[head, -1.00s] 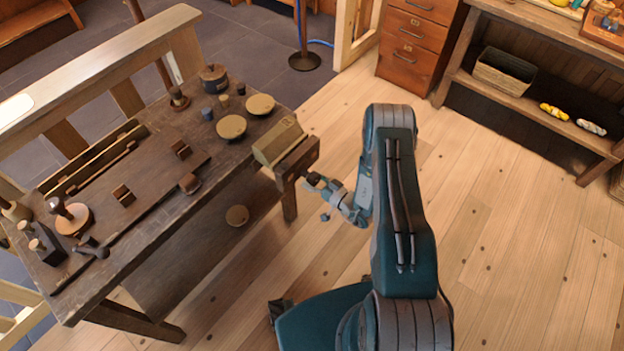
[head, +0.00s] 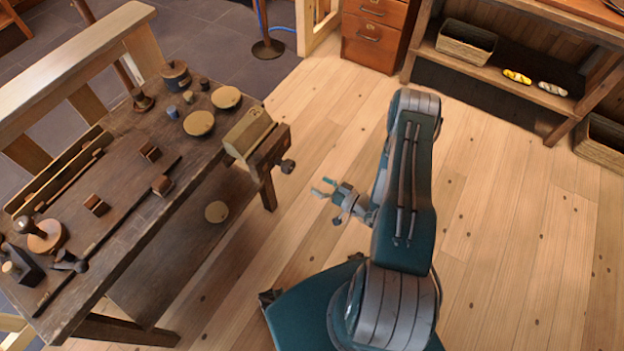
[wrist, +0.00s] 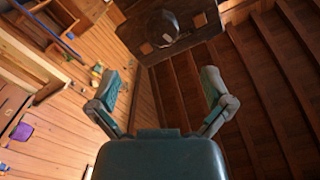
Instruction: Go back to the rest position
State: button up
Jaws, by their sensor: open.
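My gripper (head: 325,189) is open and empty, held in the air to the right of the workbench in the head view. Its fingers point left toward the bench and are apart from it. In the wrist view my gripper (wrist: 160,92) shows its two teal fingers spread wide with nothing between them. My arm is folded above my teal base, in front of the wooden floor.
The dark workbench (head: 135,235) on the left carries blocks, discs and small turned pieces. A vise (head: 262,150) sticks out from its right end, near my gripper. A shelf unit (head: 510,90) and drawers (head: 372,35) stand behind. The wooden floor (head: 510,220) on the right is clear.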

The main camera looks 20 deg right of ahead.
dwell(0.5)
jog(key=s+a+r+n+g+y, duration=0.1)
jog(key=a+r+g, duration=0.2)
jog(key=r+g, duration=0.35)
jog(key=a+r+n+g+y, duration=0.1)
jog(key=a+r+n+g, duration=0.2)
jog(key=r, duration=0.7)
jog(key=s+a+r+g+y, duration=0.1)
jog(key=a+r+g, duration=0.3)
jog(key=r, duration=0.4)
jog(key=s+d+r+m+t+h, duration=0.1)
jog(key=s+r+m+t+h, duration=0.1)
jog(key=s+r+h, duration=0.4)
jog(key=s+d+r+m+t+h, duration=0.1)
jog(key=s+r+h, duration=0.6)
jog(key=r, duration=0.7)
jog(key=s+m+t, duration=0.1)
jog(key=s+m, duration=0.1)
jog(key=shift+d+m+h, duration=0.3)
jog(key=shift+m, duration=0.1)
jog(key=shift+t, duration=0.25)
